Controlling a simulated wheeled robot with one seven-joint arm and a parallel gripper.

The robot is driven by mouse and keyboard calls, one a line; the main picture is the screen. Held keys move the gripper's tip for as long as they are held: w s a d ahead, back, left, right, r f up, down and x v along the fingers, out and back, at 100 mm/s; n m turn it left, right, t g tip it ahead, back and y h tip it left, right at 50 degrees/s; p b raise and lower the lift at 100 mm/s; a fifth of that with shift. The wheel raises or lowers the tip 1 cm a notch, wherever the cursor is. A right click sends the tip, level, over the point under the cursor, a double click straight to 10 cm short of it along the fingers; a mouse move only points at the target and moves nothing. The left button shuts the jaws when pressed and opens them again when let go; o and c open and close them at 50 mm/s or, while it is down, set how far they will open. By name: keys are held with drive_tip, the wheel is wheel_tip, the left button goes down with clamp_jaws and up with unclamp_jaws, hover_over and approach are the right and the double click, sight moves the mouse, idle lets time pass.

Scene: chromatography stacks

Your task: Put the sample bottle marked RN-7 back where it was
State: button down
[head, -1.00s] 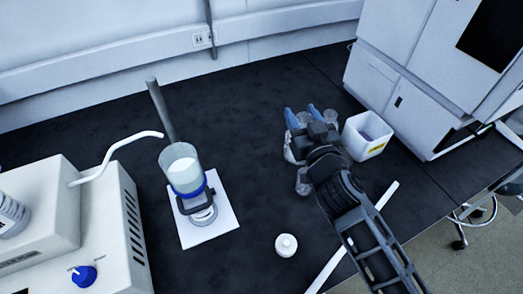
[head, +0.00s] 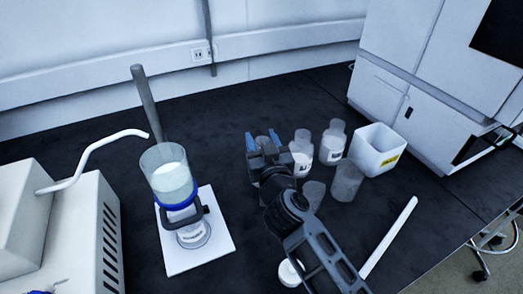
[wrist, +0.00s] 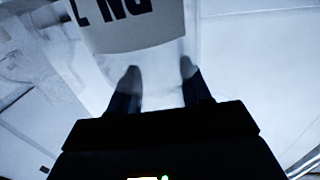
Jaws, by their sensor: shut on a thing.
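My gripper (head: 262,143) is shut on a clear bottle with a pale label (wrist: 135,25), one finger on each side in the wrist view (wrist: 159,74). Dark letters on the label are cut off by the top edge; they may be an upside-down RN-7, but I cannot read them surely. In the head view my gripper and arm largely hide this bottle. Whether its base touches the bench I cannot tell. To the right of my gripper stand two clear labelled bottles, a nearer one (head: 302,159) and a farther one (head: 332,145); their labels are too small to read.
Two greyish glass vessels (head: 346,181) (head: 314,194) stand right of my arm, near a white box (head: 380,150). A filter funnel (head: 168,176) stands on a white sheet (head: 180,262) at left. A white cap (head: 290,273) and white strip (head: 390,238) lie in front. Dark bench behind is clear.

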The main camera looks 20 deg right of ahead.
drive_tip(key=shift+f, duration=0.7)
drive_tip(key=shift+r, duration=0.1)
drive_tip(key=c, duration=0.5)
unclamp_jaws()
drive_tip(key=s+a, duration=0.2)
drive_tip(key=s, duration=0.9)
drive_tip(key=shift+s+a, duration=0.15)
drive_tip(key=shift+s, duration=0.25)
